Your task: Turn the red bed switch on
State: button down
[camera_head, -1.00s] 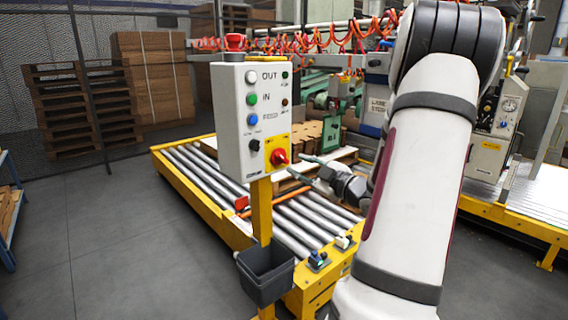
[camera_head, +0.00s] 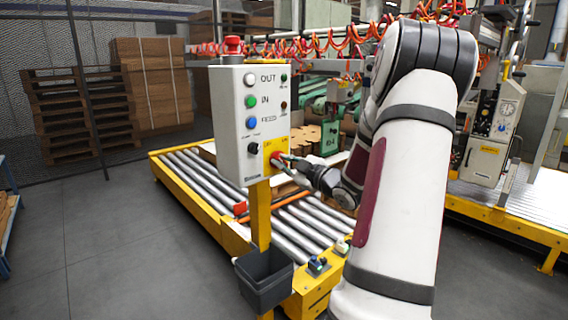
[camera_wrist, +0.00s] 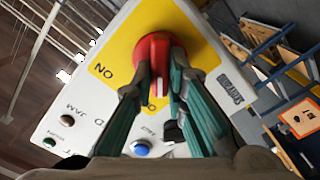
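The red bed switch (camera_head: 276,160) is a rotary knob on a yellow plate, low on the front of a white control box (camera_head: 229,142). In the wrist view the red switch (camera_wrist: 152,52) has its white mark pointing down the picture, toward a label partly hidden by a finger. The "ON" label is to the left of it. My gripper (camera_head: 289,162) is at the switch. In the wrist view the two green fingers of my gripper (camera_wrist: 160,66) lie on either side of the knob's handle and look closed on it.
The box also carries white, green and blue buttons, a black knob (camera_head: 253,148) and a red mushroom button (camera_head: 233,46) on top. It stands on a yellow post (camera_head: 260,215) with a grey bin (camera_head: 265,278). A roller conveyor (camera_head: 205,184) lies behind; the left floor is clear.

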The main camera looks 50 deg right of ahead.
jog(key=shift+p, duration=0.4)
jog(key=m+p, duration=0.4)
jog(key=p, duration=0.1)
jog(key=m+p, duration=0.5)
jog(key=p, duration=0.1)
jog(key=m+p, duration=0.4)
jog(key=p, duration=0.1)
jog(key=shift+s+d+r+m, duration=0.15)
jog(key=shift+s+d+m, duration=0.15)
jog(key=shift+m, duration=0.1)
jog(key=shift+w+d+m+p, duration=0.1)
jog(key=shift+w+m+p, duration=0.05)
jog(key=shift+m+p, duration=1.85)
jog(key=shift+f, duration=0.2)
jog(key=c, duration=1.6)
grip_release()
